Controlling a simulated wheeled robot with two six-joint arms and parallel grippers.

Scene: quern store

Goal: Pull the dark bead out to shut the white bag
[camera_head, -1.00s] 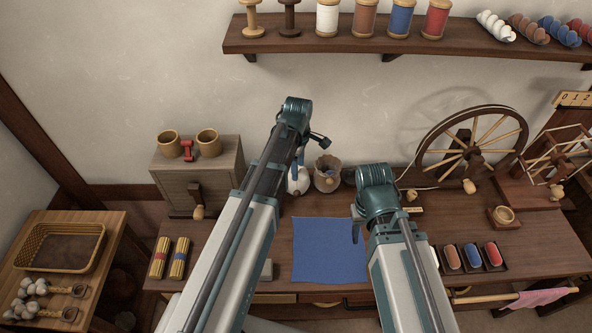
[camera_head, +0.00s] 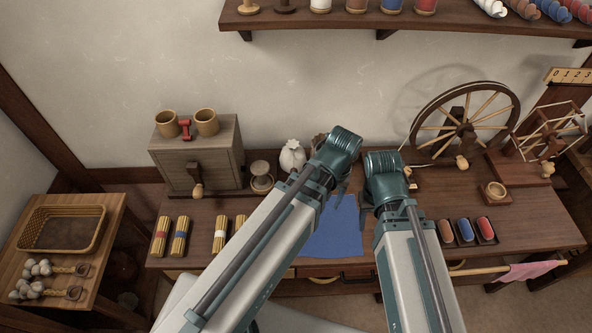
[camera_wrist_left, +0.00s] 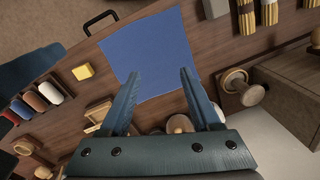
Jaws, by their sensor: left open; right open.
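The white bag (camera_head: 292,157) stands upright at the back of the table in the head view, with a gathered neck. I cannot make out the dark bead. My left arm reaches across in front of the bag's right side, and its gripper is mostly hidden behind its own wrist there. In the left wrist view my left gripper (camera_wrist_left: 157,88) is open and empty, above the table near the blue cloth (camera_wrist_left: 150,50). Pale round shapes beyond its fingers are partly hidden, and I cannot tell which is the bag. My right gripper (camera_head: 367,203) is open at the right edge of the cloth, apart from the bag.
A wooden cabinet (camera_head: 197,155) and a spool-like thing (camera_head: 261,175) stand left of the bag. A brown bag (camera_head: 320,140) is mostly hidden behind my left wrist. The spinning wheel (camera_head: 465,125) stands at back right. Bundles (camera_head: 180,237) lie at front left.

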